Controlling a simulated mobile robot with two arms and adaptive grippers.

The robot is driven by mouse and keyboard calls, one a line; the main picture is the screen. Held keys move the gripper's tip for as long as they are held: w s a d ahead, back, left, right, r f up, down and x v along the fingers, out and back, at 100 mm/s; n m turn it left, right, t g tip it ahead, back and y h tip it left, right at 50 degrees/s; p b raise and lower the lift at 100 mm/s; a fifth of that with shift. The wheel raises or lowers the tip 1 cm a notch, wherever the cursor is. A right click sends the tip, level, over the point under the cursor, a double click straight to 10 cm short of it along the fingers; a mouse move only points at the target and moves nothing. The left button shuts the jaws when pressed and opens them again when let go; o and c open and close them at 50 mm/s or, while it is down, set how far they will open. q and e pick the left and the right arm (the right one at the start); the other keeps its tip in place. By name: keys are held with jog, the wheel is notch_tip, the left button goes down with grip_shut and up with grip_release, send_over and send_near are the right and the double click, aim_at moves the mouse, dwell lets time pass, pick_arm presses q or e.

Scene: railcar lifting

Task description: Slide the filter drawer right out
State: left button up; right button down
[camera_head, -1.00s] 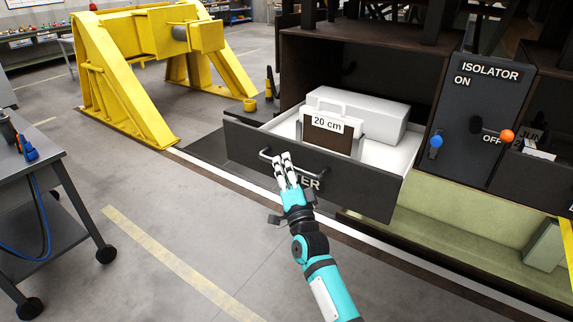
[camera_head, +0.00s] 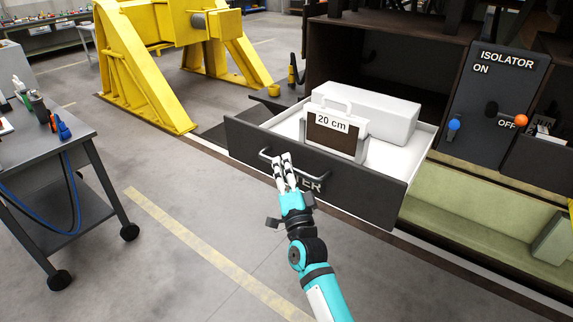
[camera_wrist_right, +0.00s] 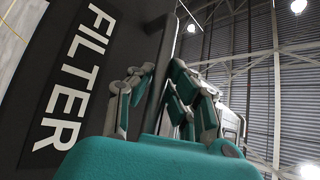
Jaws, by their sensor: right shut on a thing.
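The filter drawer (camera_head: 362,200) has a dark front with white lettering and stands well out of its dark housing. Its white inside holds a pale box with a handle (camera_head: 385,112) and a dark panel marked "20 cm" (camera_head: 332,134). My right gripper (camera_head: 283,165) is shut on the bar handle (camera_head: 263,155) of the drawer front and hides part of the lettering. In the right wrist view the word FILTER (camera_wrist_right: 75,85) shows on the drawer front, with the gripper fingers (camera_wrist_right: 155,95) beside it around the bar. My left gripper is not in view.
An isolator panel (camera_head: 495,95) with a blue knob and an orange-tipped lever is right of the drawer. A yellow stand (camera_head: 150,85) is at the back left. A grey trolley (camera_head: 50,165) stands at the left. The floor in front is clear.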

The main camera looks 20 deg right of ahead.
jog(key=shift+s+a+f, duration=0.1)
jog(key=shift+f, duration=0.25)
jog(key=c, duration=1.6)
grip_release()
jog(key=shift+c, duration=0.2)
jog(key=o, duration=0.4)
jog(key=shift+r, duration=0.2)
jog(key=shift+c, duration=0.2)
jog(key=shift+s+f, duration=0.15)
jog(key=shift+s, duration=0.1)
jog(key=v, duration=1.1)
jog(key=shift+s+f, duration=0.1)
jog(key=shift+s, duration=0.05)
